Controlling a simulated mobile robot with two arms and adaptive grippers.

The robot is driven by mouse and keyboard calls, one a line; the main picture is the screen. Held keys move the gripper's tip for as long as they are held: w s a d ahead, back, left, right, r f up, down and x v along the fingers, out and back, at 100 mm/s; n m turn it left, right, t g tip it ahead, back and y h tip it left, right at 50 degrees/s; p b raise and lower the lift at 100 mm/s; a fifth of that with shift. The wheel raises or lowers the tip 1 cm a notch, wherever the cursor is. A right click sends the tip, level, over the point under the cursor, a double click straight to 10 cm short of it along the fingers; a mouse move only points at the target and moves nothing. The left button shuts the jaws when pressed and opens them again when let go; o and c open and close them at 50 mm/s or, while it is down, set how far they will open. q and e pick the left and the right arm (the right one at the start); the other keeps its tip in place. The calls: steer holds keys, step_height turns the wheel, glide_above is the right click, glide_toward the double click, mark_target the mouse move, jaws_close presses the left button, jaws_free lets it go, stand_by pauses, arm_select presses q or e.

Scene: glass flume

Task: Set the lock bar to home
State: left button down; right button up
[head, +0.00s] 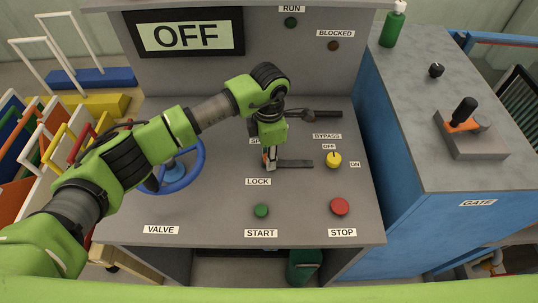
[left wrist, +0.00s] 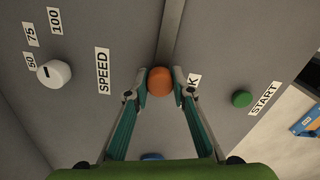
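The lock bar's orange knob (left wrist: 160,81) shows in the left wrist view at the end of a dark slot (left wrist: 171,32). In the head view the slot (head: 296,164) runs to the right from my left gripper (head: 268,163), above the LOCK label (head: 258,181). The knob is at the slot's left end there and is mostly hidden by the gripper. The fingers of my left gripper (left wrist: 160,78) stand on both sides of the knob and appear to touch it. My right gripper is in neither view.
A blue valve wheel (head: 182,172), a green START button (head: 261,211), a red STOP button (head: 339,206) and a yellow BYPASS knob (head: 334,159) surround the slot. A dark bar (head: 326,114) lies behind. The display (head: 185,36) reads OFF. The GATE bench (head: 460,165) stands at right.

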mark_target(282, 164)
arm_select(q)
steer(key=d+b, duration=0.3)
steer(key=shift+d+f, duration=0.15)
steer(key=shift+d, duration=0.55)
steer(key=shift+r, duration=0.25)
steer(key=c, duration=1.8)
jaws_free()
steer(key=shift+d, duration=0.1)
steer(key=shift+o, duration=0.2)
steer(key=shift+r, duration=0.3)
step_height(282, 164, up, 11)
steer(key=shift+r, duration=0.15)
